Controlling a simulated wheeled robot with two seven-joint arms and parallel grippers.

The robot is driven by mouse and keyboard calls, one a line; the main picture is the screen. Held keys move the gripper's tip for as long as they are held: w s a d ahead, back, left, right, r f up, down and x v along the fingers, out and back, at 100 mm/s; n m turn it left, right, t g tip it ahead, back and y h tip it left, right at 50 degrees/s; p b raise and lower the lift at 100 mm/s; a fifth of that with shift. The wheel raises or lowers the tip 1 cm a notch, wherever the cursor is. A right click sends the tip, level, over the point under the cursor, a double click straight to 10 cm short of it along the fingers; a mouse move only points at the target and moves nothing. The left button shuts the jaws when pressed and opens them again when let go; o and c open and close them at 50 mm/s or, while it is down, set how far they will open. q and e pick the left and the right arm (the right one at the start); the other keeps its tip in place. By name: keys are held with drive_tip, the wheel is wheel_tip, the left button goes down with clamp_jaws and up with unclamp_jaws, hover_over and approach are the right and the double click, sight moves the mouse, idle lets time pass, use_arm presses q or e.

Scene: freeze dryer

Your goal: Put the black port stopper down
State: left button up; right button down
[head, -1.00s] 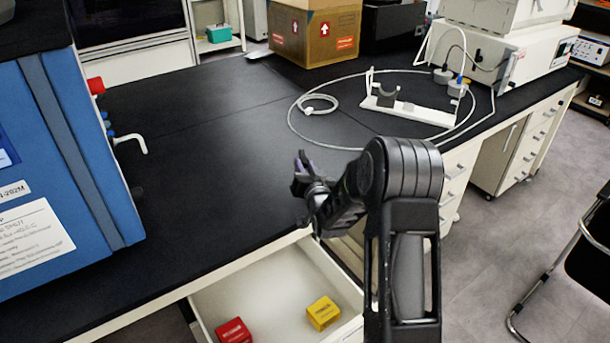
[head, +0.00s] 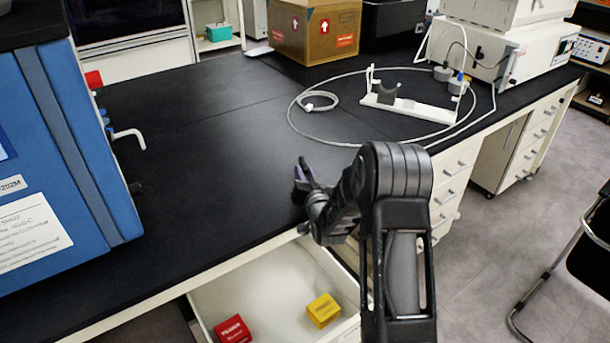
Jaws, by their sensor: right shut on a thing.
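My right gripper (head: 304,184) is above the front edge of the black bench top (head: 215,170), over the back of the open drawer. It is shut on the black port stopper, which I can hardly make out against the dark fingers and the dark bench. I cannot tell whether the stopper touches the bench. My left gripper is not in view.
A blue cabinet (head: 85,130) with a white bent tube (head: 130,136) stands on the left. The open drawer (head: 270,285) holds a red box (head: 233,329) and a yellow box (head: 323,310). A white stand (head: 410,106) and hose lie at the back right. The middle bench is clear.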

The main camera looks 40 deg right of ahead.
drive_tip(key=shift+f, duration=0.15)
drive_tip(key=c, duration=1.2)
unclamp_jaws()
drive_tip(key=shift+r+p, duration=0.3)
drive_tip(key=shift+p, duration=0.15)
drive_tip(key=shift+r+p, duration=0.4)
drive_tip(key=shift+p, duration=0.15)
drive_tip(key=b+v, duration=0.1)
drive_tip(key=v, duration=1)
drive_tip(key=shift+b, duration=0.35)
drive_tip(key=shift+s+a, duration=0.15)
drive_tip(key=shift+s, duration=0.35)
